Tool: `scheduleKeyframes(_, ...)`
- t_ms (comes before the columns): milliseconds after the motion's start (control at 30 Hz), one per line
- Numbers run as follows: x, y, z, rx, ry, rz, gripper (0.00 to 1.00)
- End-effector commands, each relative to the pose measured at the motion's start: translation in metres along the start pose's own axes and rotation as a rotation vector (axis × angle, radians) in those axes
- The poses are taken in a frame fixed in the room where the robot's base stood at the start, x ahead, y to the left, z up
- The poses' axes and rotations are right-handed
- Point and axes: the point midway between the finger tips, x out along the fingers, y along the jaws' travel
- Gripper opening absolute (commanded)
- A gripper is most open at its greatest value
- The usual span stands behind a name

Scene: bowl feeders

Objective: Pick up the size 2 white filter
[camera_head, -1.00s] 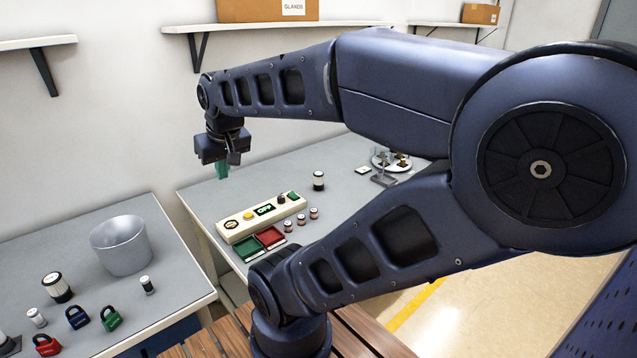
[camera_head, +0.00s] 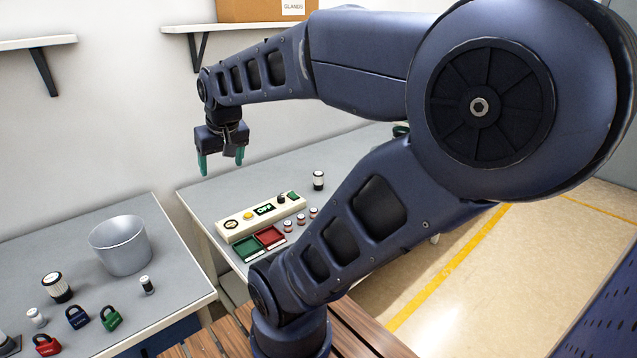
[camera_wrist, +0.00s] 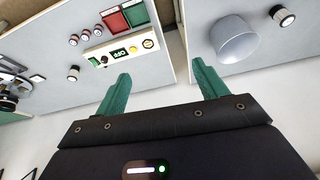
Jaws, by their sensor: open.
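Several white-and-black cylinders look like filters, but no size marking is readable. A large one (camera_head: 56,287) stands on the left table, left of a grey bucket. A small pale one (camera_head: 36,317) stands nearer the table's front, and a small darker one (camera_head: 147,285) stands right of the bucket. Another (camera_head: 318,180) stands on the back table behind the control panel; it also shows in the wrist view (camera_wrist: 73,73). My gripper (camera_head: 221,166) is open and empty, its green fingers pointing down, high above the tables and apart from every cylinder.
The grey bucket (camera_head: 121,245) stands on the left table. Red, blue and green padlocks (camera_head: 77,317) lie in front of it. The control panel (camera_head: 262,217) has a green and a red tray (camera_head: 269,237) before it. A gap separates the tables. Wall shelves (camera_head: 240,28) are above.

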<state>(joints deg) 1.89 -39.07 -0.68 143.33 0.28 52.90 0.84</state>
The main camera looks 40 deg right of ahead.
Motion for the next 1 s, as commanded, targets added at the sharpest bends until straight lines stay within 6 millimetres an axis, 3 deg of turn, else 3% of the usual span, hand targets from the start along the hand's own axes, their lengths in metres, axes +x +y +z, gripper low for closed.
scheduleKeyframes(267,0.028,0.04,-0.069,0.157,-0.009,0.023,0.72)
scheduleKeyframes(500,0.062,0.087,-0.12,0.292,-0.011,0.054,0.72)
scheduleKeyframes(767,0.108,0.151,-0.166,0.435,-0.009,0.1,0.72)
scheduleKeyframes(1000,0.157,0.219,-0.193,0.562,-0.008,0.154,0.72)
